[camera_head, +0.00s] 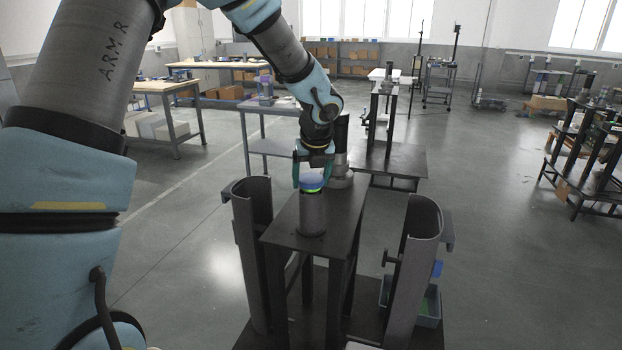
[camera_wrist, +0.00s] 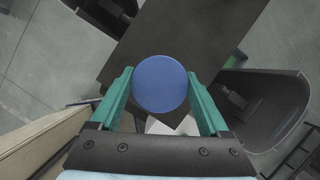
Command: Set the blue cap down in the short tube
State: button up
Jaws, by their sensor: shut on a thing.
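The blue cap (camera_head: 311,181) is between the fingers of my gripper (camera_head: 312,174), which is shut on it. In the wrist view the cap (camera_wrist: 160,84) is a round blue disc with a green finger of my gripper (camera_wrist: 160,88) on each side. In the head view a green ring shows just under the cap, at the top of a dark grey upright cylinder (camera_head: 311,214), apparently the short tube. The cylinder stands on a dark table (camera_head: 285,236). I cannot tell whether the cap is seated or slightly above. The wrist view hides the cylinder under the cap.
Tall, dark, open-sided curved shells stand left (camera_head: 252,235) and right (camera_head: 414,265) of the table. A grey flanged piece (camera_head: 340,180) stands just behind the cylinder. A blue-grey bin (camera_head: 429,312) is low at the right. Workbenches are farther back.

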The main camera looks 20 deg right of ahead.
jog(key=shift+f, duration=0.3)
dwell(0.5)
jog(key=o, duration=1.2)
jog(key=shift+r, duration=0.15)
notch_tip(320, 180, up, 5)
jog(key=p, duration=0.5)
jog(key=shift+r, duration=0.9)
